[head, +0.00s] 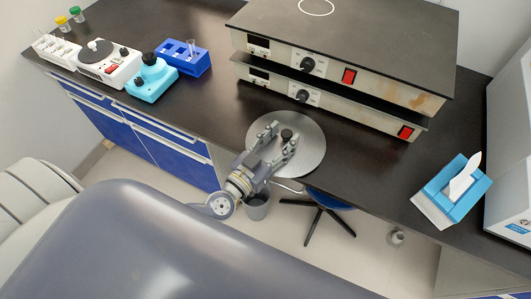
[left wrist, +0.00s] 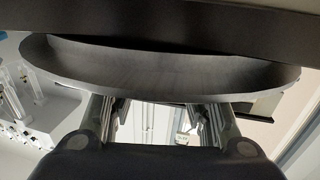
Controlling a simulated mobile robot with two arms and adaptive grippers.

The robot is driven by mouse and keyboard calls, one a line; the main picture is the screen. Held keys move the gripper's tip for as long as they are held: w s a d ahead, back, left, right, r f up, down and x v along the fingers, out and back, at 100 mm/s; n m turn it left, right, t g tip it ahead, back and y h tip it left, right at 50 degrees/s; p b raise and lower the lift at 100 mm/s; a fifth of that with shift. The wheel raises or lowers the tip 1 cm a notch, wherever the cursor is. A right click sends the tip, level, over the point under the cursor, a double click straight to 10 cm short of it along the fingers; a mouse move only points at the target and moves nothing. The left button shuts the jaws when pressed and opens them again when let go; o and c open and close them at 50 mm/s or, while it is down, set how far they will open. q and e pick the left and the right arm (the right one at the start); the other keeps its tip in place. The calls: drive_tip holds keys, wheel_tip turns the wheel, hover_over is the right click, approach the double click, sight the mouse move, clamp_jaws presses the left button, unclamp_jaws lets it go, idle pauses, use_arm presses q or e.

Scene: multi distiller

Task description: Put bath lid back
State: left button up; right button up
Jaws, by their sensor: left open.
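The bath lid (head: 312,150) is a round, grey metal disc with a black knob (head: 286,135) at its middle. In the head view it is at the front edge of the dark counter; I cannot tell whether it rests on it. My left gripper (head: 282,136) is open over the lid, its two fingers on either side of the knob. I cannot tell whether they touch it. In the left wrist view, a wide grey curved surface (left wrist: 160,72), probably the lid, lies across the open fingers; the knob is hidden there. No bath is clearly seen. My right gripper is out of view.
Two stacked hotplates (head: 340,70) stand behind the lid. A blue tissue box (head: 437,190) is to the right. A cyan device (head: 150,78), a white device (head: 108,66) and a blue tube rack (head: 183,60) stand at the left. The counter between rack and lid is clear.

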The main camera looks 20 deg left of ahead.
sight(270, 160)
use_arm(q)
drive_tip(key=v, duration=0.6)
drive_tip(key=shift+s+a+f+b, duration=0.1)
drive_tip(key=shift+s+b, duration=0.15)
drive_tip(key=shift+b, duration=0.1)
drive_tip(key=shift+o, duration=0.3)
drive_tip(key=shift+s+a, duration=0.15)
drive_tip(key=shift+s, duration=0.45)
drive_tip(key=b+x, duration=0.2)
drive_tip(key=shift+w+d+b, duration=0.25)
drive_tip(key=shift+d+b, duration=0.1)
drive_tip(key=shift+b, duration=0.05)
drive_tip(key=shift+w+d+f, duration=0.1)
drive_tip(key=shift+w+d, duration=0.05)
drive_tip(key=shift+w, duration=0.4)
drive_tip(key=shift+a+p+x, duration=0.1)
drive_tip(key=shift+p+x, duration=0.2)
drive_tip(key=shift+x, duration=1)
drive_tip(key=shift+a+p+x, duration=0.15)
drive_tip(key=shift+p+x, duration=0.15)
drive_tip(key=shift+x, duration=1)
clamp_jaws()
